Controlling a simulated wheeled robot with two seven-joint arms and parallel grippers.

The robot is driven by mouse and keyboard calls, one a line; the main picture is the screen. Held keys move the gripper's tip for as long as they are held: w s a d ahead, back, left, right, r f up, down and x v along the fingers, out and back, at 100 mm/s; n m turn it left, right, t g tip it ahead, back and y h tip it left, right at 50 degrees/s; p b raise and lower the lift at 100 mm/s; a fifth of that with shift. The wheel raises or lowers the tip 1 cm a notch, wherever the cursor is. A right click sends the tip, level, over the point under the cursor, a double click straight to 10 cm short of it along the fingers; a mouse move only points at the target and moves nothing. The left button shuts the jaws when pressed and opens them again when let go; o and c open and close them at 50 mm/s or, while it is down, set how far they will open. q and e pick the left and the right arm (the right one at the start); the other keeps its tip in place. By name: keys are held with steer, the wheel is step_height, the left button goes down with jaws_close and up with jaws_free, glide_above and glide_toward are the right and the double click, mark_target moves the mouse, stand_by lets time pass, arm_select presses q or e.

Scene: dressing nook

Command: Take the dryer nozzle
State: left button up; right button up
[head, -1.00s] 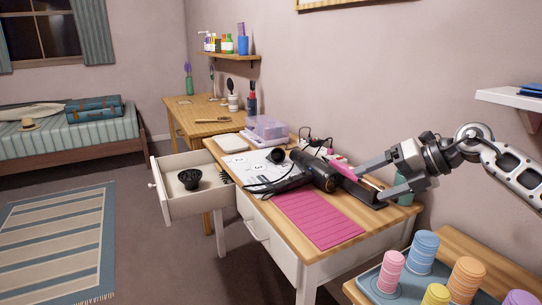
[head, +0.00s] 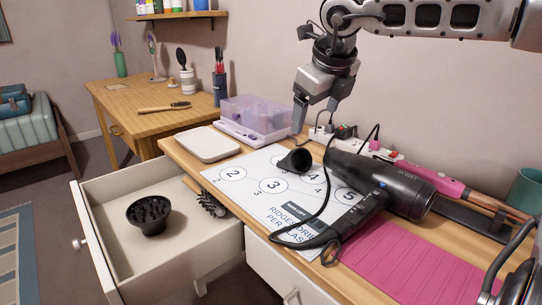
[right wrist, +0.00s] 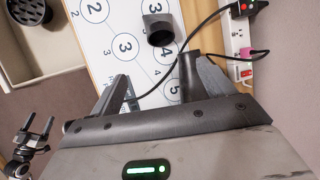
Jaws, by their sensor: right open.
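The dryer nozzle (head: 295,160), a small black flared piece, lies on the white numbered sheet (head: 240,187) on the desk. It also shows in the right wrist view (right wrist: 160,25), apart from the fingers. My right gripper (head: 314,122) is open and empty, pointing down above the desk just behind the nozzle. Its two fingers show in the right wrist view (right wrist: 160,75). The black hair dryer (head: 385,185) lies to the right of the nozzle. A small dark gripper-like part, probably my left gripper (right wrist: 36,126), shows at the left of the right wrist view.
A power strip (head: 322,135) and a purple box (head: 258,115) stand behind the nozzle. The dryer's cord loops beside it. A pink mat (head: 420,255) lies at right.

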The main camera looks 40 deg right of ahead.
steer(key=b, duration=0.1)
glide_toward(300, 166)
steer(key=x, duration=0.6)
steer(key=shift+w+f+b, duration=0.1)
steer(key=shift+f+b, duration=0.15)
steer(key=shift+b, duration=0.05)
arm_select(q)
steer(key=shift+w+d+f+g, duration=0.1)
steer(key=shift+d+f+g, duration=0.1)
steer(key=shift+f, duration=0.4)
steer(key=shift+w+d+f+g, duration=0.1)
steer(key=shift+d+f, duration=0.05)
steer(key=shift+f, duration=0.45)
arm_select(e)
steer(key=c, duration=1)
